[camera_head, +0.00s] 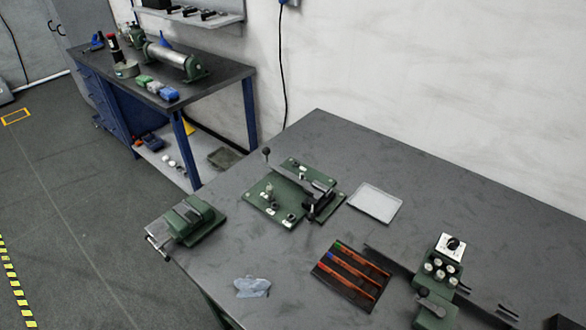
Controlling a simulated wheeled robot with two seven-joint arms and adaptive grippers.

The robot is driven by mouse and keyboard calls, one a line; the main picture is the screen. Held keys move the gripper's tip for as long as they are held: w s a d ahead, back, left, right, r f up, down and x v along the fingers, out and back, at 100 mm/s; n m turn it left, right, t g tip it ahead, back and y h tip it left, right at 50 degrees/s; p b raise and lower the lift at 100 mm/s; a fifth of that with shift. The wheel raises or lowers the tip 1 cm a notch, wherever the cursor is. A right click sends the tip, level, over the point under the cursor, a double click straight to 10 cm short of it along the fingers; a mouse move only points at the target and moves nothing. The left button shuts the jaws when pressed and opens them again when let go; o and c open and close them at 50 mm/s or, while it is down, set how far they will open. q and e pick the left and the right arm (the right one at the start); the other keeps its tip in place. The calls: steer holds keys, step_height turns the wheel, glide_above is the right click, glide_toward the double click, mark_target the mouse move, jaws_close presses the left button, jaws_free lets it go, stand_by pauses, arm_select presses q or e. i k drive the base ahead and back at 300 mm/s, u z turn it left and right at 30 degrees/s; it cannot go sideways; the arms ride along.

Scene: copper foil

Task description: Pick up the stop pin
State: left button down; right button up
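I cannot make out with certainty which thing is the stop pin. A green fixture plate (259,207) lies on the grey table and carries several small upright parts, one a pale upright part (269,191) on its left half. A long lever with a dark ball knob (266,151) runs across this fixture. These parts are too small to tell apart. Neither of my grippers is in view, and nothing in view is held.
The grey table (440,190) also bears a green vise (190,221), a pale tray (375,203), a dark mat (340,284) with orange-handled tools, a crumpled cloth (252,287) and a green device with a dial (452,245). The table's back right is clear.

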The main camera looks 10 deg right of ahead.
mark_target(269, 188)
steer(key=z, duration=1.45)
steer(key=k, duration=1.05)
steer(key=u, duration=1.65)
